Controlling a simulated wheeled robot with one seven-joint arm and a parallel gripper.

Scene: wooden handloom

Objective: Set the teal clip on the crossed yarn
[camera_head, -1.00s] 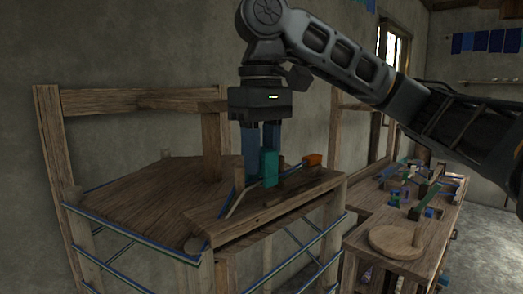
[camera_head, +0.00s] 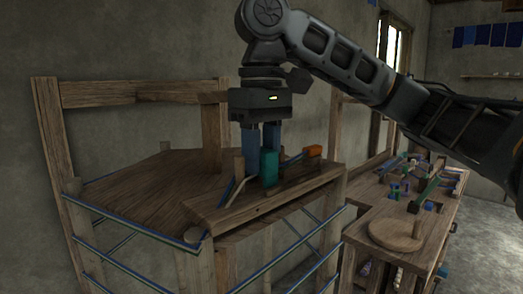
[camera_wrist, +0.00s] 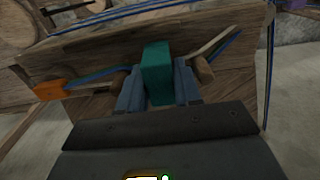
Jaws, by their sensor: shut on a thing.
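The teal clip (camera_head: 269,168) is an upright block between the blue fingers of my gripper (camera_head: 262,165). It also shows in the wrist view (camera_wrist: 157,72), with the fingers (camera_wrist: 158,95) shut on it. The clip is low over the board (camera_head: 222,213) of the loom; I cannot tell whether it touches the board. Blue and green yarn (camera_wrist: 100,77) runs across the board beside the clip, and a pale strand (camera_wrist: 210,47) lies on the other side. The place where the yarn crosses is hidden behind the clip and fingers.
An orange block (camera_head: 313,151) sits at the board's right end. Wooden pegs (camera_head: 239,163) stand on the board. A workbench to the right bears a round wooden disc (camera_head: 397,234) and several small tools. Loom posts (camera_head: 212,135) rise behind.

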